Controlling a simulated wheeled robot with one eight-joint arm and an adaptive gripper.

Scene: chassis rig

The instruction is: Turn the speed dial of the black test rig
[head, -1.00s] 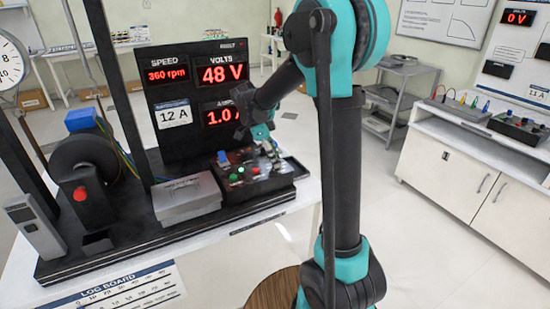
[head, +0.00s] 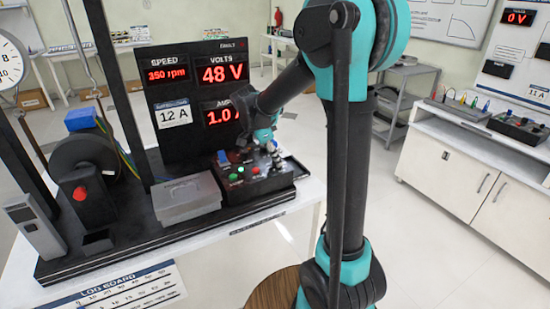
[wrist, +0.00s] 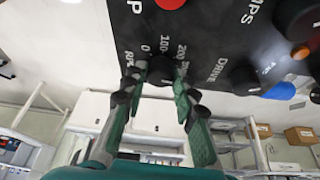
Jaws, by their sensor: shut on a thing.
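The black test rig (head: 112,252) stands on a white table, with its control box (head: 257,186) at its right end. The speed dial (wrist: 160,66) is a dark knob on the box's black face, beside the RPM lettering and a scale of numbers in the wrist view. My gripper (wrist: 160,75) is shut on it, one finger on each side. The fingers partly cover the scale, and I cannot read the pointer. In the head view my gripper (head: 270,150) is small at the control box, and the dial cannot be made out. The speed display (head: 166,75) reads about 350 rpm.
Red (wrist: 170,3) and blue (wrist: 280,90) controls and other dark knobs are near my fingers. A grey box (head: 188,199) lies left of the control box. The display panel (head: 195,130) rises behind, showing 48 V. A card reads 12 A. The floor to the right is clear.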

